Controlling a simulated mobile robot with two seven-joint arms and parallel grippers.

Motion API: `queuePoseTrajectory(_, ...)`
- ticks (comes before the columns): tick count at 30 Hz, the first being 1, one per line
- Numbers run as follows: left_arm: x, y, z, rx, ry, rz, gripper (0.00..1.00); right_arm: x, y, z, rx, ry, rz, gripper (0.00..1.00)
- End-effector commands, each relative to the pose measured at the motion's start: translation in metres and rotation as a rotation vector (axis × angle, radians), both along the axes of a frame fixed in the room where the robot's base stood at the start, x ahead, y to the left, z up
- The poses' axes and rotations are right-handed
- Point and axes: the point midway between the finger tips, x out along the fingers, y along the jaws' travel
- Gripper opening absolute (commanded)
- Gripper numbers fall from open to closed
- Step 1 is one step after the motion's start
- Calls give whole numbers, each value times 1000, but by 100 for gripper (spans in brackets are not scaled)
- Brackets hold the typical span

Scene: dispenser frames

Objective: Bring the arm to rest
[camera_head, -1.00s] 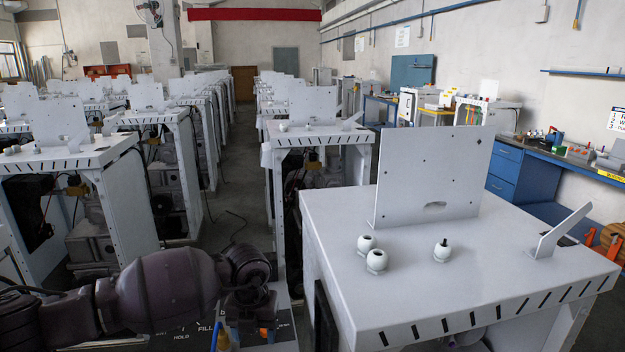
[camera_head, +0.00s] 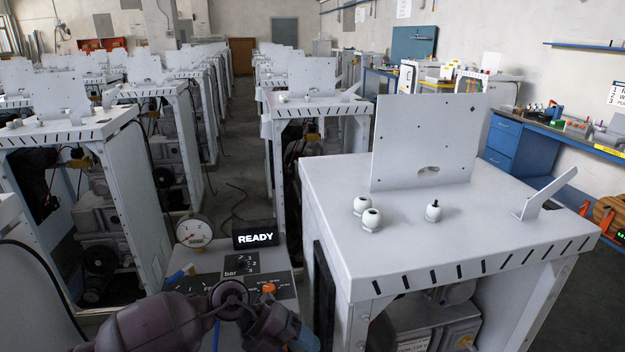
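My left arm comes in low at the left of the head view, dark purple and rounded. Its wrist and gripper (camera_head: 285,328) hang over the front part of a grey control panel (camera_head: 205,262), pointing down and right. The fingertips are at or below the picture's bottom edge, so I cannot tell whether the gripper is open or shut. The panel carries a round pressure gauge (camera_head: 194,231), a black display (camera_head: 255,235) reading READY, a dark knob marked bar (camera_head: 242,262) and an orange knob (camera_head: 268,288). My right gripper is not in view.
A white dispenser frame (camera_head: 335,222) stands close at the right, with an upright plate (camera_head: 425,145) and three white round fittings on top. More frames (camera_head: 65,130) stand in rows behind. A blue workbench (camera_head: 540,160) runs along the right wall.

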Motion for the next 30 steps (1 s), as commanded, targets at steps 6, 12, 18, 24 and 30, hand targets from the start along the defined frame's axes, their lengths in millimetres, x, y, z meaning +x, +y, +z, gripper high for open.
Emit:
queuePoseTrajectory(6, -14, 10, 12, -397, 112, 276, 60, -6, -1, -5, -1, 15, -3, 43)
queuePoseTrajectory(12, -9, 54, 15, -658, 182, 621, 60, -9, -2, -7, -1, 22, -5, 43)
queuePoseTrajectory(18, -10, 125, -1, -801, 242, 1024, 60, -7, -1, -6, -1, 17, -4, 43)
queuePoseTrajectory(24, -33, 212, -38, -818, 311, 1454, 60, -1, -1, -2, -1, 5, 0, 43)
queuePoseTrajectory(30, -80, 289, -79, -727, 392, 1823, 60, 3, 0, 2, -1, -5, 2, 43)
